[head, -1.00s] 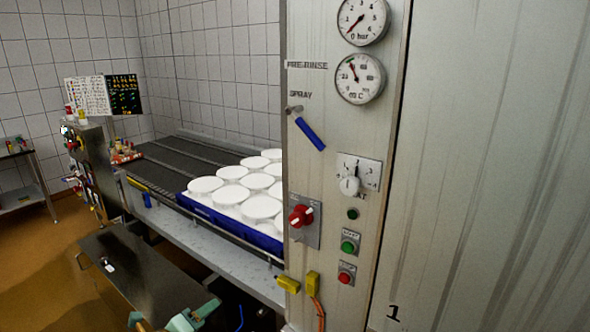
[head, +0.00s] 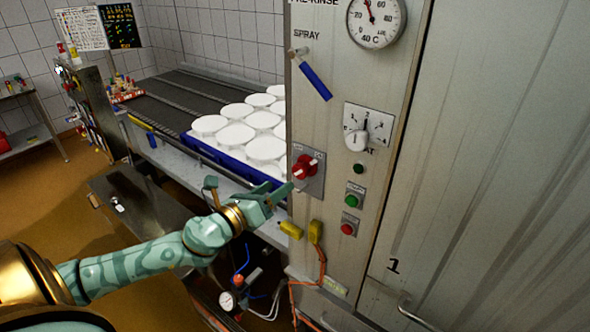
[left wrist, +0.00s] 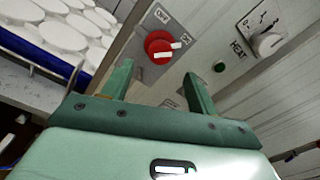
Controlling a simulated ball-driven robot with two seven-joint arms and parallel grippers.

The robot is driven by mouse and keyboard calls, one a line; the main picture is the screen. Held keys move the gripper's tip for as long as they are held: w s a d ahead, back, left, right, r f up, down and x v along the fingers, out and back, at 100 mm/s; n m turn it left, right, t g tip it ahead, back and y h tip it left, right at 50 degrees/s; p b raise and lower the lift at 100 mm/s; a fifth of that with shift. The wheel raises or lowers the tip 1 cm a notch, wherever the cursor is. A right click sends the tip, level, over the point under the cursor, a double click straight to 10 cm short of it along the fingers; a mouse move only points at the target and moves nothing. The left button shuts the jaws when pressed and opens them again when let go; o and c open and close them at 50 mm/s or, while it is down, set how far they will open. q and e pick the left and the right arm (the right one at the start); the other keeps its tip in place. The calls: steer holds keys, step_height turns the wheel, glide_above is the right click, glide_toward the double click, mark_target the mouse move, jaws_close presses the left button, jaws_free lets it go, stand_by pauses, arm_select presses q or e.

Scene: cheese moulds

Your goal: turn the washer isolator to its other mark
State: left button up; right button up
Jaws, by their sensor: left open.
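The washer isolator is a red rotary knob (head: 305,167) with a white bar, on a grey plate on the steel cabinet front. Its bar slants up to the right in the head view. In the left wrist view the knob (left wrist: 160,48) shows beyond and between the two fingers (left wrist: 157,84). My right gripper is not in view.
A blue spray lever (head: 315,81), a white selector dial (head: 356,140), green (head: 351,200) and red (head: 347,229) buttons share the panel. Yellow connectors (head: 291,229) sit below. A blue crate of white moulds (head: 236,171) stands on the conveyor at left.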

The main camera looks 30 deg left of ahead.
mark_target(297, 172)
arm_select(q)
steer(key=w, duration=0.5)
steer(key=w+d+p, duration=0.1)
steer(key=w, duration=0.1)
steer(key=shift+w, duration=0.4)
steer(key=c, duration=1)
